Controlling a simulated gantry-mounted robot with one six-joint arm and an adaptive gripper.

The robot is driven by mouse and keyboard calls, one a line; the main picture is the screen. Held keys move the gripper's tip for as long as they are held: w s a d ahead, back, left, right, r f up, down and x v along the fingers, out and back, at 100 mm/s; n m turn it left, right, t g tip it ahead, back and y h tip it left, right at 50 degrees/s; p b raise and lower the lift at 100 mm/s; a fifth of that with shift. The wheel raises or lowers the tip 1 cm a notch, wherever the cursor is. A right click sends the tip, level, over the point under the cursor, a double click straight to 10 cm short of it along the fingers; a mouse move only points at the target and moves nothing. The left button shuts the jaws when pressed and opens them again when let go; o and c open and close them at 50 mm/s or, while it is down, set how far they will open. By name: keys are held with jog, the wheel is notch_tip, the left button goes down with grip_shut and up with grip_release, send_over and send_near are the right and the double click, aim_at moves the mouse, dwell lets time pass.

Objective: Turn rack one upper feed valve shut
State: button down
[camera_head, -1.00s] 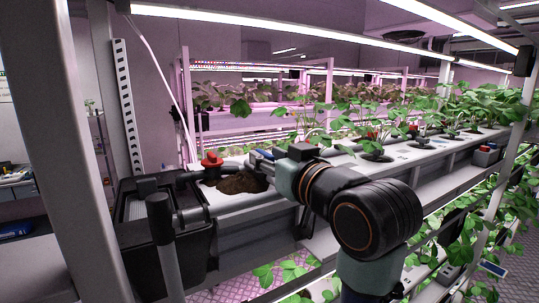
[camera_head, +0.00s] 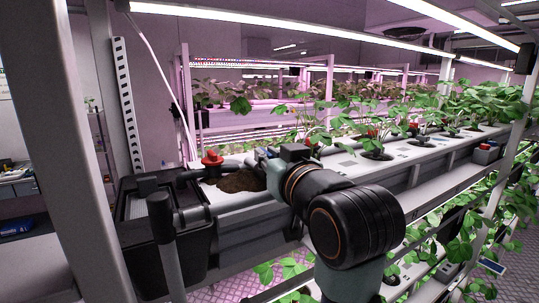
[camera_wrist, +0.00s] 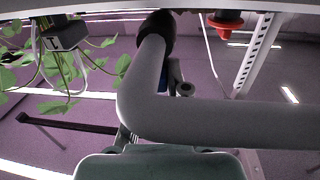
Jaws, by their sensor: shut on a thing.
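The red feed valve (camera_head: 212,159) sits at the left end of the upper grow channel (camera_head: 238,210), beside the black tank. In the wrist view a red valve (camera_wrist: 226,24) shows upside down at the upper right. My gripper (camera_head: 262,155) is to the right of this valve, above the soil opening, with a gap between them in the head view. A bent grey pipe (camera_wrist: 220,122) crosses close in front of the wrist camera and covers most of my fingers. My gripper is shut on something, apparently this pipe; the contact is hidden.
The black tank (camera_head: 160,238) stands at the channel's left end. A dark soil opening (camera_head: 240,182) lies near my gripper. Leafy plants (camera_head: 375,130) line the channel to the right.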

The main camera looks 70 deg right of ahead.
jog(key=m+g+h, duration=0.1)
jog(key=m+g+h+p, duration=0.1)
jog(key=g, duration=0.1)
jog(key=m+g+h, duration=0.1)
jog(key=shift+w+a+r+m+g, duration=0.1)
jog(key=shift+w+a+m+g, duration=0.15)
jog(key=shift+w+m+g, duration=0.1)
jog(key=shift+w+m+g+h+p, duration=0.15)
jog(key=shift+m+g+h+p, duration=0.4)
jog(key=shift+m+g+h, duration=0.7)
jog(key=shift+g+y, duration=0.45)
jog(key=shift+g, duration=0.15)
jog(key=c, duration=1.2)
grip_release()
jog(key=shift+o, duration=0.2)
jog(key=shift+a, duration=0.1)
jog(key=v, duration=1.2)
